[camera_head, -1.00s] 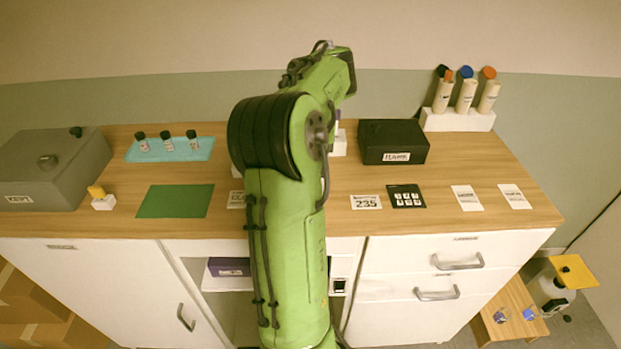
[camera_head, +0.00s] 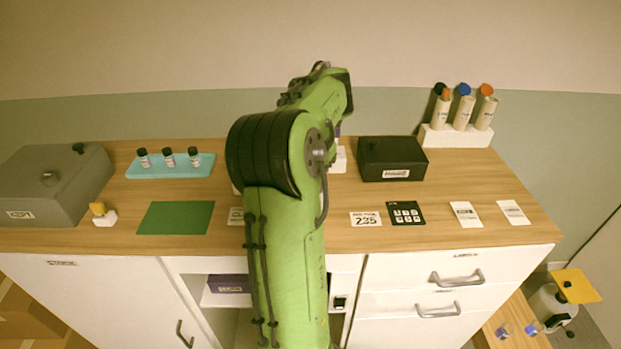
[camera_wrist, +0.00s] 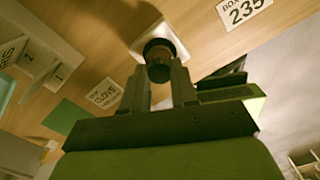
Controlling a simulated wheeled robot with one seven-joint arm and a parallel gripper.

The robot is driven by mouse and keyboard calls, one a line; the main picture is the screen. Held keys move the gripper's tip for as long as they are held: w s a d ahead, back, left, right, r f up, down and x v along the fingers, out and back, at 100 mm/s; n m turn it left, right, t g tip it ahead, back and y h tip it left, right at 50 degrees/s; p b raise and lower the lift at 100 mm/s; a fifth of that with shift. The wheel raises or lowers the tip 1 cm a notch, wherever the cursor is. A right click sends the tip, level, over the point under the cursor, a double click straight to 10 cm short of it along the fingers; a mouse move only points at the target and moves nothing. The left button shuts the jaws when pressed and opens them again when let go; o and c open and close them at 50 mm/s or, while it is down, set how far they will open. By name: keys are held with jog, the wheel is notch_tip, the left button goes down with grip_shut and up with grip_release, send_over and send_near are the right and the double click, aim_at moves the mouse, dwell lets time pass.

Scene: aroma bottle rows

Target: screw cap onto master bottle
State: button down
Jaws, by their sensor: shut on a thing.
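My gripper (camera_wrist: 159,70) is shut on a dark round cap (camera_wrist: 158,52) in the wrist view. The cap is between the fingertips, over a white square stand (camera_wrist: 179,36) on the wooden counter. The master bottle cannot be told apart from the cap here, so I cannot tell whether the cap sits on it. In the head view my green arm hides the gripper and the cap. Only an edge of the white stand (camera_head: 341,160) shows to the right of the arm.
A black box (camera_head: 391,159) stands right of the arm. A teal tray (camera_head: 198,172) with small dark-capped bottles, a green mat (camera_head: 175,218) and a grey box (camera_head: 50,190) are at left. A white rack (camera_head: 455,136) holds tubes at the back right. Cards lie near the front edge.

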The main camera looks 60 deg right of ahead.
jog(key=m+p, duration=0.1)
jog(key=m, duration=0.4)
jog(key=shift+r, duration=0.1)
jog(key=m+p, duration=0.2)
jog(key=m, duration=0.3)
jog(key=c, duration=0.9)
grip_release()
jog(key=shift+o, duration=0.2)
notch_tip(320, 180, up, 7)
jog(key=p, duration=0.6)
jog(key=shift+p, duration=0.35)
